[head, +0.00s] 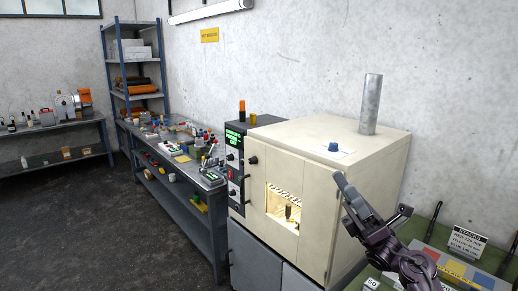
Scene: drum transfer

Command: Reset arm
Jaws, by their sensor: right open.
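My right gripper (373,196) is in the lower right of the head view, in front of the right side of a cream oven-like cabinet (318,130). Its two dark fingers are spread apart, with nothing between them. My left gripper is not in view. A small blue object (333,147) sits on a white sheet on top of the cabinet, apart from the gripper. A small dark object (291,212) shows behind the cabinet's lit window.
A green table (426,228) at the lower right bears a "STACKS" sign (466,241) and a colored panel (455,268). A metal pipe (371,104) rises from the cabinet. A cluttered workbench (178,190) runs along the wall. The floor (90,225) at left is clear.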

